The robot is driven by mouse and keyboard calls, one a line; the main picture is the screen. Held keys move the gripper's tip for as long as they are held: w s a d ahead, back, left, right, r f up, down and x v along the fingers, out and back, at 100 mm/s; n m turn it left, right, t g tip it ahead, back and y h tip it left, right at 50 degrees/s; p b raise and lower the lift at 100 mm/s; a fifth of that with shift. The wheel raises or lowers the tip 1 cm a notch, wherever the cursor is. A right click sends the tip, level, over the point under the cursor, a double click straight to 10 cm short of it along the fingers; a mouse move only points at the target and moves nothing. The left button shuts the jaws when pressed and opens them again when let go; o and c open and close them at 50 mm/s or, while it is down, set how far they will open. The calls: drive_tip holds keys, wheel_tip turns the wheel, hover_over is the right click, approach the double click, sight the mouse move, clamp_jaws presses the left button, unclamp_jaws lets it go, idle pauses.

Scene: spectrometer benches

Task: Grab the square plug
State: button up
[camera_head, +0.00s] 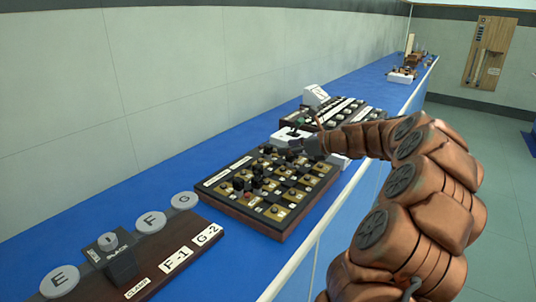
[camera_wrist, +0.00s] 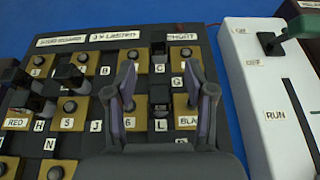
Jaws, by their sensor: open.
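The plug board (camera_head: 232,219) is a dark board with brass plates, lettered labels and several black plugs and knobs, lying on the blue bench. In the wrist view, a black square-topped plug (camera_wrist: 159,95) stands between my gripper's fingers, near labels G and 6. Other blocky black plugs stand at the left, one near H (camera_wrist: 36,101) and one near A (camera_wrist: 70,75). I cannot tell which one the task names. My gripper (camera_wrist: 160,76) is open, its two purple-padded fingers apart and pointing to the board's far side.
A white box (camera_wrist: 268,105) with a green-handled lever and a RUN label stands right of the board. A dark rail (camera_head: 150,262) with round lettered discs and a black clamp is at the near left. More panels (camera_head: 352,108) stand farther along the bench.

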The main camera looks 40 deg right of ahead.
sight(271, 149)
drive_tip(key=x, duration=0.5)
drive_tip(key=shift+w+a+f, duration=0.15)
drive_tip(key=shift+w+a, duration=0.05)
drive_tip(key=shift+w, duration=0.05)
clamp_jaws()
